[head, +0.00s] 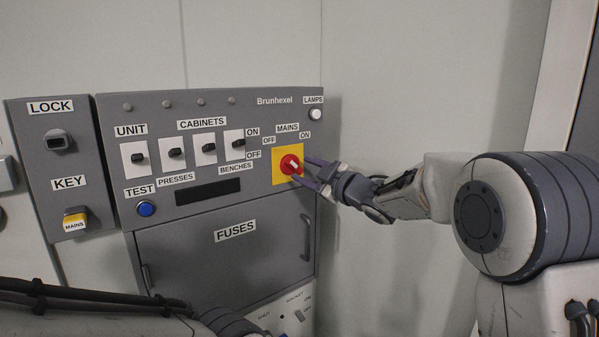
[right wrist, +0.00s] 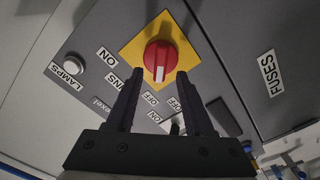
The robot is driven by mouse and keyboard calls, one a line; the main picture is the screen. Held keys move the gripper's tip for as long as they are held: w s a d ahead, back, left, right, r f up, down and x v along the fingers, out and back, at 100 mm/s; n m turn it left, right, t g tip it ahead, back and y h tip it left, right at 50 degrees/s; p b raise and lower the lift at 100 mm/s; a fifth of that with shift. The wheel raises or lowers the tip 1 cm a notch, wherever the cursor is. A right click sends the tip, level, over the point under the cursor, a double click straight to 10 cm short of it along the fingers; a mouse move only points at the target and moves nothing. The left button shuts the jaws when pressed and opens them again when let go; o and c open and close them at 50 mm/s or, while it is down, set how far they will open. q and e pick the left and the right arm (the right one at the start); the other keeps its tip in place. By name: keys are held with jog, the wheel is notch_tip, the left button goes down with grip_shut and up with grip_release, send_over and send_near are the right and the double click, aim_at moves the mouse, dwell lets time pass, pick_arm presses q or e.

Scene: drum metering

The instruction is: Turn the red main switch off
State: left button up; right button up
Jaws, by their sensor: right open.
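The red main switch (head: 290,164) is a round knob on a yellow plate, on the grey panel, below the MAINS, OFF and ON labels. In the right wrist view the red main switch (right wrist: 161,57) has a white mark directed toward the nearby OFF label (right wrist: 150,98). My right gripper (head: 301,171) is open, its fingers at the knob's right side in the head view. In the right wrist view the fingertips of my right gripper (right wrist: 160,74) lie either side of the knob's lower part; contact is unclear. My left gripper is not in view.
Several small black switches (head: 206,147) sit left of the knob. A white lamp (head: 315,114) is above right. A blue TEST button (head: 146,208) and a yellow key piece (head: 75,220) are farther left. The FUSES door (head: 190,250) is below. Bare wall lies right of the panel.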

jog(key=b+v, duration=0.1)
jog(key=v, duration=0.6)
jog(key=shift+f, duration=0.1)
jog(key=s+a+f+m+g+h, duration=0.3)
jog(key=s+f+m+g+h, duration=0.4)
jog(key=s+f, duration=0.95)
jog(key=s+f+m+g+h, duration=0.1)
jog(key=s+f+g, duration=0.2)
jog(key=s, duration=0.9)
jog(key=s+d+f+m+g+h, duration=0.1)
jog(key=s+f+g, duration=0.3)
jog(key=s, duration=0.7)
jog(key=shift+s+d+f+g+h+p, duration=0.25)
jog(key=shift+s+f+g+h+p, duration=0.1)
jog(key=shift+f+p, duration=0.1)
